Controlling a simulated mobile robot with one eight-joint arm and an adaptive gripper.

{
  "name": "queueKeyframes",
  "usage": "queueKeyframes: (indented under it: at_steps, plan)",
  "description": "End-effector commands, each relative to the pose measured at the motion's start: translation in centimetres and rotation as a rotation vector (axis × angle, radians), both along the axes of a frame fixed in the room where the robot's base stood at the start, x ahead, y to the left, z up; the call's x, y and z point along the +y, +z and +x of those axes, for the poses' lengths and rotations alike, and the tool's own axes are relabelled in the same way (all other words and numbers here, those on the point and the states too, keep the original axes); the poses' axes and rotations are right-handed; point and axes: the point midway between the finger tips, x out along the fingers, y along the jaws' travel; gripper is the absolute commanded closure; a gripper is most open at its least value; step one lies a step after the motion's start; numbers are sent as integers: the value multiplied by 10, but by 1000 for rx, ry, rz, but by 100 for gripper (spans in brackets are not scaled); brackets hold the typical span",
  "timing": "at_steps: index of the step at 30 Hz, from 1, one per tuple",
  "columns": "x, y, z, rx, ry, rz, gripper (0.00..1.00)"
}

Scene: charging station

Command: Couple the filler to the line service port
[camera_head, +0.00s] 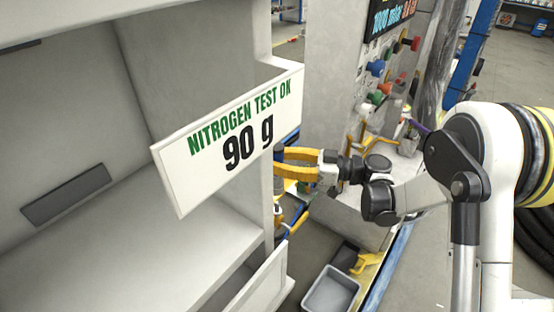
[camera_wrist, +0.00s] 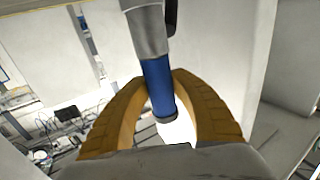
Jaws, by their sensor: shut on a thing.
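My gripper (camera_head: 280,164), with yellow fingers, reaches left past the edge of the white cabinet. In the wrist view my gripper (camera_wrist: 162,78) is shut around the blue band of a grey and blue cylindrical tool, which I take to be the filler (camera_wrist: 158,86). The tool's grey body runs up out of the picture and its dark-rimmed end points down between the fingers. In the head view only a small dark blue part of the filler (camera_head: 279,156) shows, beside the sign. I cannot make out the line service port in either view.
A white sign (camera_head: 215,165) reading "NITROGEN TEST OK 90 g" stands out from the white cabinet (camera_head: 130,250), close to my fingers. A grey bin (camera_head: 331,291) is below. A workbench and a panel with coloured knobs (camera_head: 377,68) stand behind my gripper.

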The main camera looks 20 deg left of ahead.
Motion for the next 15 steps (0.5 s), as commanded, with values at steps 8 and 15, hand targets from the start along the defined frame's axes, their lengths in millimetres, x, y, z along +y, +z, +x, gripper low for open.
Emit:
queueKeyframes:
  at_steps: [8,15]
  plan:
    - [0,-30,0,0,0,1,100]
    - [0,-35,0,0,0,1,100]
